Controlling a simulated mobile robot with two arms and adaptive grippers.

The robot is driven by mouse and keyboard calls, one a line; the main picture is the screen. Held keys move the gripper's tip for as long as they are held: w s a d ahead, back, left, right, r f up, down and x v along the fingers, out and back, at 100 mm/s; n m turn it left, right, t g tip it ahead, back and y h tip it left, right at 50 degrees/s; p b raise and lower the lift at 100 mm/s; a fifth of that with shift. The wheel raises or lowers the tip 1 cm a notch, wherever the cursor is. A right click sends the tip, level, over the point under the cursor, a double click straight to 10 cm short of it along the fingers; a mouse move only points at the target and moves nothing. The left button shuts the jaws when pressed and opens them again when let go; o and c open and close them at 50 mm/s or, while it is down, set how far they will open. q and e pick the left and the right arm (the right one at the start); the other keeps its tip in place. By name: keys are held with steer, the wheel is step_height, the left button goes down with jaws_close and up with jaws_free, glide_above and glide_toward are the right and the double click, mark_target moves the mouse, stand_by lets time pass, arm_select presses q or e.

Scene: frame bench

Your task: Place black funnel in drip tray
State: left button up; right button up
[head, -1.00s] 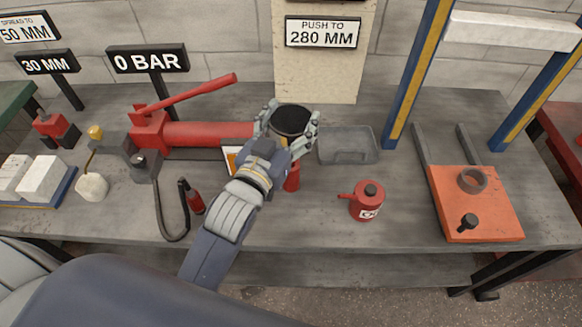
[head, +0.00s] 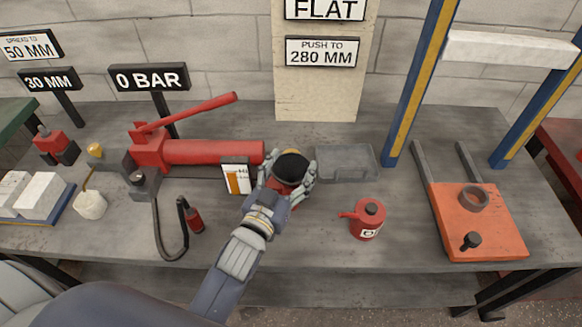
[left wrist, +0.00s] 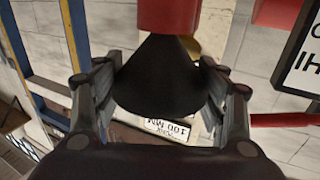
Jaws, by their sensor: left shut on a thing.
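The black funnel (head: 291,164) is held in my left gripper (head: 288,174), which is shut on it left of the drip tray. In the left wrist view the funnel (left wrist: 160,75) sits between the fingers (left wrist: 160,85), its narrow end toward a red cylinder (left wrist: 168,14). I cannot tell whether they touch. The drip tray (head: 347,174) is a shallow grey tray on the bench, just right of the gripper, and looks empty. My right gripper is not in view.
A red hydraulic cylinder (head: 210,152) with a pump handle lies to the left. A small card (head: 237,180) stands beside the gripper. A red oil can (head: 367,220) stands in front of the tray. A blue and yellow post (head: 412,90) rises right of the tray.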

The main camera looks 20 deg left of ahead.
arm_select(q)
steer(key=shift+f, duration=0.2)
steer(key=o, duration=1.1)
steer(key=shift+c, duration=0.2)
